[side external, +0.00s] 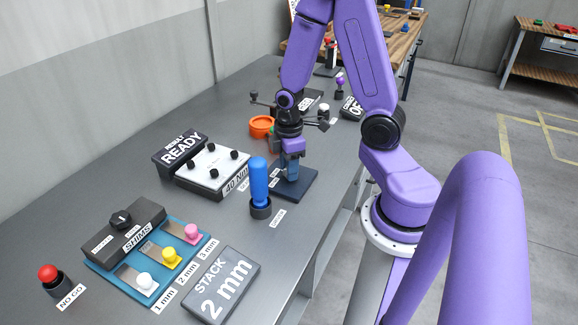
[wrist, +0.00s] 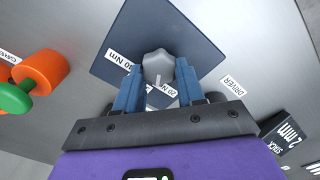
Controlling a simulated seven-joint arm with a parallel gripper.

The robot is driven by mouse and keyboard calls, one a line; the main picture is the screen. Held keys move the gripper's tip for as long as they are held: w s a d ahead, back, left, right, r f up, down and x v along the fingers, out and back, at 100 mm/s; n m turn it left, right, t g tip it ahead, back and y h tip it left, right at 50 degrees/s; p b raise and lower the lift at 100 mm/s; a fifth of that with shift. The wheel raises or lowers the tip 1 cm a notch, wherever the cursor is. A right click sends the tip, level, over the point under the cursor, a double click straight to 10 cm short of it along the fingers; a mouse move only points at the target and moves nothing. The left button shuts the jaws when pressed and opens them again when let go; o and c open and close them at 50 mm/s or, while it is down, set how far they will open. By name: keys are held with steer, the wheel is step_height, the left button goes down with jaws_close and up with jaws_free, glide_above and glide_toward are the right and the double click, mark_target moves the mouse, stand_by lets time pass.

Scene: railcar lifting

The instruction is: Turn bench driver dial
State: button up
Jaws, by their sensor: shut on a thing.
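The bench driver dial is a grey lobed knob (wrist: 158,66) on a dark blue plate (wrist: 110,65), with "30 Nm" and "20 Nm" labels beside it in the wrist view. My gripper (wrist: 158,82) has its two blue fingers on either side of the knob and is shut on it. In the side view, my gripper (side external: 291,178) points down over the dark plate (side external: 305,188) and hides the knob. The blue-handled driver (side external: 259,180) stands upright in a black holder just left of the plate.
A white box with black knobs (side external: 212,170) and a "READY" display (side external: 181,150) stand to the left. An orange cup (side external: 262,126) is behind.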

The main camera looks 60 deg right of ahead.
steer(key=m, duration=0.4)
steer(key=shift+d+m, duration=0.1)
steer(key=shift+m, duration=0.3)
steer(key=m, duration=0.3)
steer(key=shift+m, duration=0.3)
steer(key=m, duration=0.4)
steer(key=shift+d, duration=0.1)
steer(key=shift+m, duration=1.8)
steer(key=o, duration=1)
steer(key=shift+o, duration=0.2)
step_height(320, 180, up, 18)
steer(key=shift+f, duration=0.25)
